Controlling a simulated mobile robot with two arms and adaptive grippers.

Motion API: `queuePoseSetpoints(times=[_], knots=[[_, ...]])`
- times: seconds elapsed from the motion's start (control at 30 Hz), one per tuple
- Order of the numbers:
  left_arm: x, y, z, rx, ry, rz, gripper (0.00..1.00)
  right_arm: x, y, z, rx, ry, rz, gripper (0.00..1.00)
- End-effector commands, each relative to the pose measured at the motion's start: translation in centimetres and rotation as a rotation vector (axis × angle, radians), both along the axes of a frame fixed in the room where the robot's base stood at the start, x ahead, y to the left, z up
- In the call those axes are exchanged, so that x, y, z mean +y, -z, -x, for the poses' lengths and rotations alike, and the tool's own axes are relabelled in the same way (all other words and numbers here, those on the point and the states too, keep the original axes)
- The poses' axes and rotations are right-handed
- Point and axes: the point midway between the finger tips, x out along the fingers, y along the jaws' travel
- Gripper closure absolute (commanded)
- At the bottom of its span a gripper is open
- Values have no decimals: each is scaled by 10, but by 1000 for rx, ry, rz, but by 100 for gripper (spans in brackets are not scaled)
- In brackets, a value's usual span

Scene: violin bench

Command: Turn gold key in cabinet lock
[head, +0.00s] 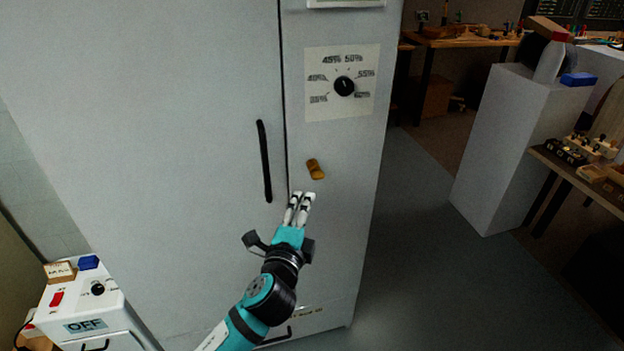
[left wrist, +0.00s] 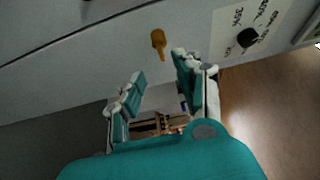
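The gold key (head: 315,169) sticks out of the front of the grey cabinet (head: 190,120), below the dial panel. It also shows in the left wrist view (left wrist: 158,41), beyond the fingertips. My left gripper (head: 301,195) is just below the key and slightly left of it in the head view. In the left wrist view its two fingers (left wrist: 158,68) stand apart with nothing between them, and the key is not between them. The lock face behind the key is too small to make out. My right gripper is not in view.
A black dial (head: 344,86) on a white percentage panel sits above the key. A long black handle (head: 264,160) is left of the key. A white box marked OFF (head: 85,310) stands at lower left. A grey pedestal (head: 510,150) stands right, beyond open floor (head: 420,260).

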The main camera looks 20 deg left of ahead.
Motion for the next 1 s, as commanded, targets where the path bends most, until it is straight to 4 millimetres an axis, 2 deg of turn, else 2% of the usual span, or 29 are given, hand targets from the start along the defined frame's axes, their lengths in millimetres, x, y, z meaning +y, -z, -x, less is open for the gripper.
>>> queuePoseSetpoints(times=[0.3, 0.5, 0.7, 1.0], knots=[[7, -2, -65, 0, -2, 1, 65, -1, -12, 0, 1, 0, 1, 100], [9, 0, -96, 1, 0, 2, 65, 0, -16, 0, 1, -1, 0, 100], [11, 0, -111, 0, 0, 2, 65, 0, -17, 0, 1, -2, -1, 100], [11, 1, -113, 1, 0, 2, 65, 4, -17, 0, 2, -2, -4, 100]])
